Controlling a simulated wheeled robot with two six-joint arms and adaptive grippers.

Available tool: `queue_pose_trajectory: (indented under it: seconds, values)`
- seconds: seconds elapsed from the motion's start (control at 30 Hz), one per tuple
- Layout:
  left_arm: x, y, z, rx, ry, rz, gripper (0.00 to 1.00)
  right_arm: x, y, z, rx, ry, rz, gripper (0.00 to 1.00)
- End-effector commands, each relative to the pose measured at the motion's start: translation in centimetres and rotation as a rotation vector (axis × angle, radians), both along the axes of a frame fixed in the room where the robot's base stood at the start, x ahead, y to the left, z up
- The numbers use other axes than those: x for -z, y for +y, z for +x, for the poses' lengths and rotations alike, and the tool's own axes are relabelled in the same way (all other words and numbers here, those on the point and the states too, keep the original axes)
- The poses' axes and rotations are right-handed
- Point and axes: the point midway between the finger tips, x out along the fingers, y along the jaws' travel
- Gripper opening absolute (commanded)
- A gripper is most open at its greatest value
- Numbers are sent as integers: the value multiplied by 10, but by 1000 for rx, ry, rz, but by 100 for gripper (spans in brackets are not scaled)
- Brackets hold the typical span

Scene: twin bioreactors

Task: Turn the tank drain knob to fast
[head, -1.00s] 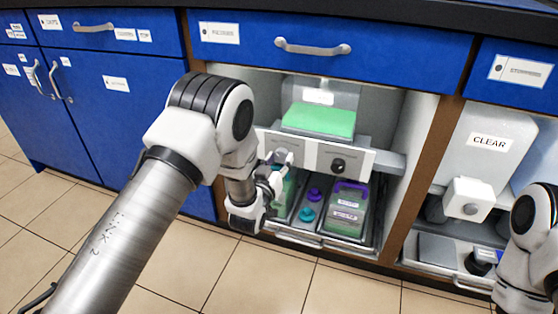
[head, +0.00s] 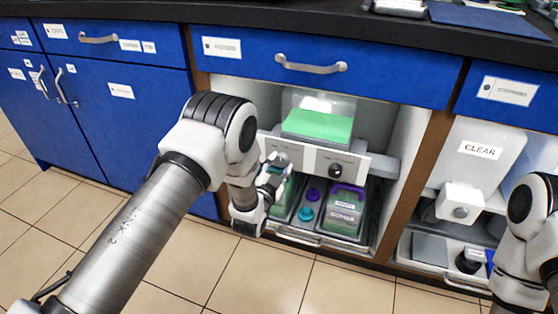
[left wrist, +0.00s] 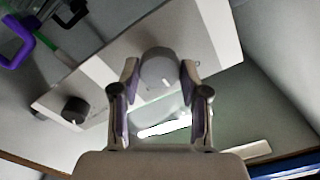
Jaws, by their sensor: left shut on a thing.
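A white panel (head: 309,157) in the open cabinet bay carries a grey knob (left wrist: 158,68) on its left and a black knob (head: 335,170) on its right. The black knob (left wrist: 75,110) also shows in the left wrist view. My left gripper (head: 275,172) is at the grey knob, and in the left wrist view its fingers (left wrist: 160,88) are shut on the knob's two sides. The labels by the knobs are too small to read, so I cannot tell the setting. A clear tank with green liquid (head: 317,125) stands behind the panel.
Below the panel, a tray (head: 305,240) holds green-filled bottles, one with a purple handle (head: 346,192), and teal (head: 306,213) and purple caps. A brown divider (head: 415,178) separates the bay with the CLEAR tank (head: 480,155). Blue drawers sit above; the tiled floor in front is free.

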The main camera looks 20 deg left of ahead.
Motion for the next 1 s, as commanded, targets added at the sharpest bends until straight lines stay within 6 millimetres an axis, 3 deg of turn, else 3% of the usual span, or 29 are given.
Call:
queue_pose_trajectory:
  seconds: [0.6,1.0]
  values:
    - [-1,0,0,1,-17,562,10,-32,0,0,0,0,0,40]
    - [0,0,0,1,-25,760,10,-39,0,0,0,0,0,40]
